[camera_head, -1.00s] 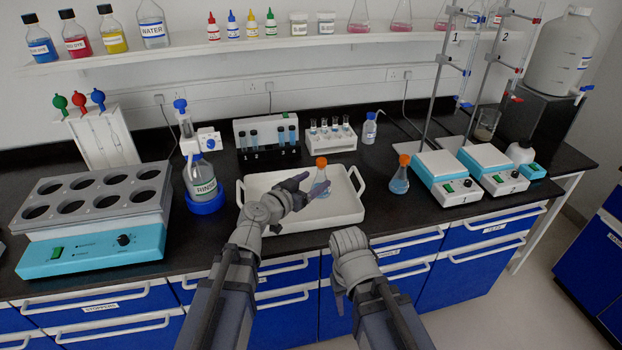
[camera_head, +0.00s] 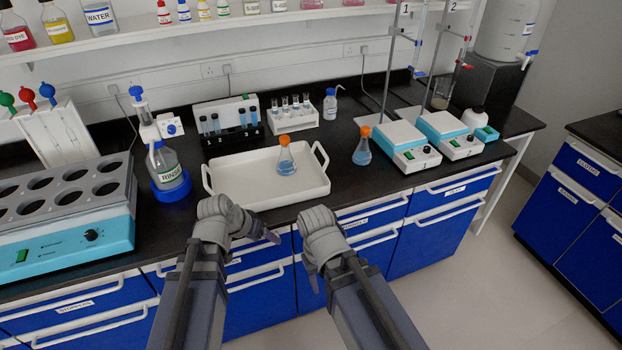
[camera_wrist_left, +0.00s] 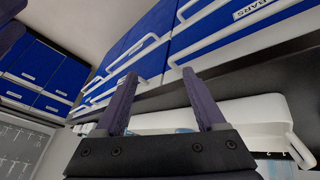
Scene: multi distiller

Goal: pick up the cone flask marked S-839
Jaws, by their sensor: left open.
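Two cone flasks with orange caps and blue liquid are in the head view. One flask (camera_head: 287,167) stands upright in the white tray (camera_head: 232,193). The other flask (camera_head: 362,153) stands on the black bench right of the tray. Their markings are too small to read, so I cannot tell which is S-839. My left gripper (camera_head: 268,236) is open and empty in front of the tray, below and left of the flask in it. Its two spread fingers (camera_wrist_left: 163,100) show in the left wrist view. My right gripper (camera_head: 313,283) is in front of the drawers, its fingers mostly hidden.
Stirrer plates (camera_head: 398,136) and clamp stands are to the right. A block with round wells (camera_head: 68,200) fills the left. Bare bench lies between tray and right flask.

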